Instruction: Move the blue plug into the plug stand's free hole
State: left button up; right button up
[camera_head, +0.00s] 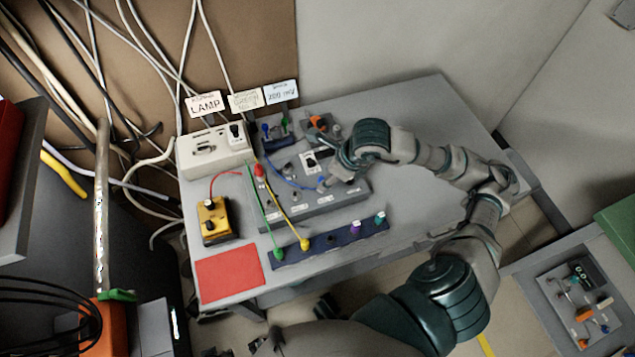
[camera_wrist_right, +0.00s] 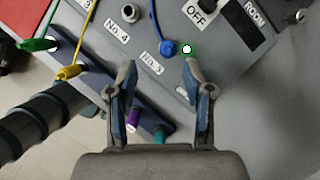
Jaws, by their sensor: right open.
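The blue plug (camera_head: 322,184) with its blue cable stands in the grey socket panel (camera_head: 345,197). In the right wrist view the blue plug (camera_wrist_right: 168,47) shows just beyond my fingertips, between their lines. My right gripper (camera_wrist_right: 161,68) is open and empty; in the head view it (camera_head: 333,175) is over the panel, partly hidden by its own wrist. The plug stand (camera_head: 343,237) is a dark blue strip in front of the panel. It holds green (camera_head: 278,253), yellow (camera_head: 305,243), purple (camera_head: 355,227) and teal (camera_head: 380,217) plugs. A bare gap lies between yellow and purple. My left gripper is out of view.
A white lamp box (camera_head: 215,150) stands behind left. A yellow box (camera_head: 214,220) with a red cable and a red mat (camera_head: 230,273) are at the left. Green and yellow cables cross the panel's left. A red plug (camera_head: 260,171) is at its left end. The table's right side is clear.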

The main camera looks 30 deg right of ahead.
aim_at(322, 178)
jog(key=shift+w+d+f, duration=0.2)
jog(key=shift+d+f, duration=0.1)
jog(key=shift+f, duration=0.4)
jog(key=x, duration=0.4)
jog(key=shift+w+f+b, duration=0.2)
jog(key=shift+w+b, duration=0.15)
jog(key=shift+w, duration=0.15)
jog(key=shift+w+a+f, duration=0.1)
jog(key=shift+a, duration=0.3)
jog(key=c, duration=0.6)
jog(key=shift+d, duration=0.2)
grip_shut()
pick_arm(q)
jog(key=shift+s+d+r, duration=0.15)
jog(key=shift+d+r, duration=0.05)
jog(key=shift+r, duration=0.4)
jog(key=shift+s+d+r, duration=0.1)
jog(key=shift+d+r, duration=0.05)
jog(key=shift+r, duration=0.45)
pick_arm(e)
jog(key=shift+d, duration=0.15)
